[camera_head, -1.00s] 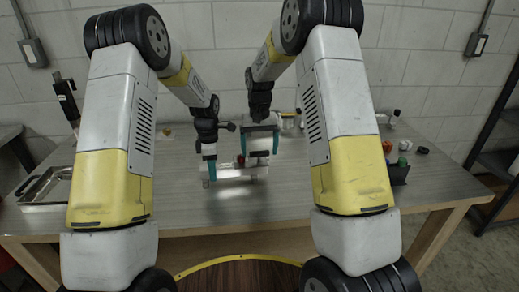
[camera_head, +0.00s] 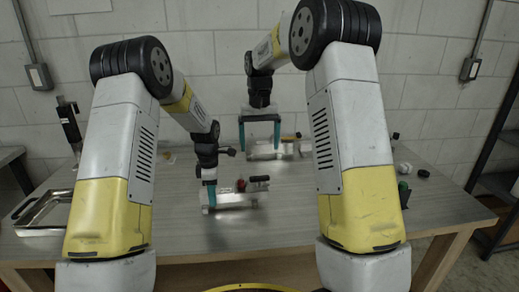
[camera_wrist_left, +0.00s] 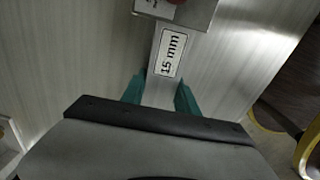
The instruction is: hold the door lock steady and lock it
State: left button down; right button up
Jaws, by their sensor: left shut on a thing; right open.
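The door lock is a silvery metal block (camera_head: 235,199) on the table, with a red part (camera_head: 240,185) and a black knob (camera_head: 259,183) on top. My left gripper (camera_head: 210,196) is shut on its left end. In the left wrist view the teal fingers (camera_wrist_left: 160,97) close around a metal bar of the lock (camera_wrist_left: 168,60) labelled "15 mm"; a red part shows at the top edge. My right gripper (camera_head: 260,147) is open and empty, fingers pointing down, above and behind the lock and apart from it.
Another metallic item (camera_head: 268,151) lies behind my right gripper. A metal tray (camera_head: 40,212) sits at the table's left. Small items, including a green one (camera_head: 404,187) and a black one (camera_head: 423,173), lie at the right. The table front is clear.

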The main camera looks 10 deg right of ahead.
pick_arm(q)
jog(key=c, duration=0.8)
grip_release()
jog(key=shift+c, duration=0.2)
